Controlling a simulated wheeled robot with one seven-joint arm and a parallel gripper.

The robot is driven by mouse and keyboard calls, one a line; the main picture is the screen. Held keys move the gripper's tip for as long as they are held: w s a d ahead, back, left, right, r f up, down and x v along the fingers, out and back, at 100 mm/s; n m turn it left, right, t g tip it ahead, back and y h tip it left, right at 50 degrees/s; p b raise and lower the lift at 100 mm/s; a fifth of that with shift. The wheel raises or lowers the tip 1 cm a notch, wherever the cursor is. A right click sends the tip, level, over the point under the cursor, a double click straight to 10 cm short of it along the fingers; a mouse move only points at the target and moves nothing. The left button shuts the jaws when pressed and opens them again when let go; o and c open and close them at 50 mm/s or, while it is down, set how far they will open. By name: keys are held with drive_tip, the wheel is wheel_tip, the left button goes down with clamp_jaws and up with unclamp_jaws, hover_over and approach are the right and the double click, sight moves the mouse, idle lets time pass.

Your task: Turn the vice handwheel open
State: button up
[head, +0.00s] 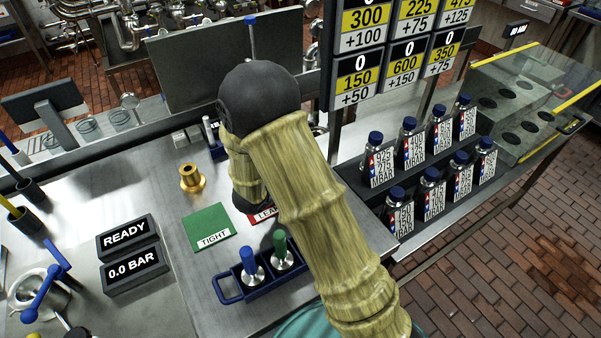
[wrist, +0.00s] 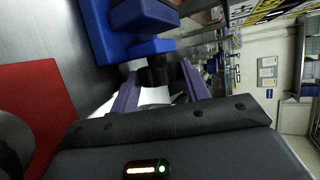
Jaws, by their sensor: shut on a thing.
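In the wrist view, a blue blocky body (wrist: 140,30), which looks like the vice, stands on the metal bench. A dark rounded part (wrist: 156,76) at its near end looks like the vice handwheel. My gripper (wrist: 160,88) has its two purple fingers on either side of this dark part and is shut on it. Something white shows between the fingers, partly hidden by the gripper body. How far the handwheel is turned cannot be told.
Near my arm lie a green TIGHT mat (head: 208,228), a partly hidden red LEAK mat (head: 262,216), a brass fitting (head: 192,178) and a blue rack (head: 262,282) with two handled tools. Displays (head: 128,250) read READY and 0.0 BAR. Blue-capped bottles (head: 410,150) stand at right.

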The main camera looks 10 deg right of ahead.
idle(0.3)
drive_tip(key=o, duration=1)
drive_tip(key=shift+s+f, duration=0.1)
drive_tip(key=shift+p, duration=0.3)
